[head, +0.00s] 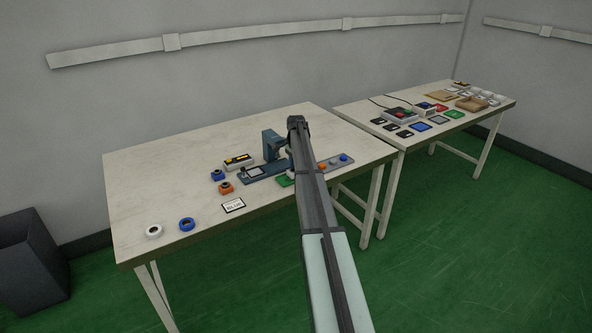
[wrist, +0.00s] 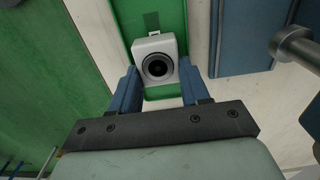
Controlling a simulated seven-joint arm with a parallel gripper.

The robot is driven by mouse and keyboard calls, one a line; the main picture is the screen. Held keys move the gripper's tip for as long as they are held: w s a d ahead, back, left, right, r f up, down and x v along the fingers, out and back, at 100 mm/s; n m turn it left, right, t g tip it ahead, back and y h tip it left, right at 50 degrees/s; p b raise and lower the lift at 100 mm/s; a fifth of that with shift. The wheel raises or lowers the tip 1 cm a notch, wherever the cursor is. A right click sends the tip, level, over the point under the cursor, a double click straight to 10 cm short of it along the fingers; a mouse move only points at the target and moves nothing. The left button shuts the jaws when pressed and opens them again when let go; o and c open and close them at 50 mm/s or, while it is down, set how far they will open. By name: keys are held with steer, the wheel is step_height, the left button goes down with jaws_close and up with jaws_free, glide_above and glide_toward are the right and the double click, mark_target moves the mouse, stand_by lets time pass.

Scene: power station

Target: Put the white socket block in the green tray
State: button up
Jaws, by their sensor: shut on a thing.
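The white socket block (wrist: 155,48), with a dark round socket in its face, shows in the wrist view between the two blue fingers of my gripper (wrist: 158,78). My gripper is shut on it. The green tray (wrist: 172,18) lies behind and below the block in that view; I cannot tell whether the block touches it. In the head view a small part of the green tray (head: 283,181) shows beside my arm. The block and my fingers are hidden by my arm there.
A blue press-like device (head: 272,145) stands close by my arm on the near table (head: 150,180). A second table (head: 480,113) with many small items stands at right.

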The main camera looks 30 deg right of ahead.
steer(key=shift+f, duration=0.35)
steer(key=shift+f, duration=0.1)
steer(key=o, duration=1.1)
steer(key=shift+c, duration=0.2)
step_height(320, 180, up, 12)
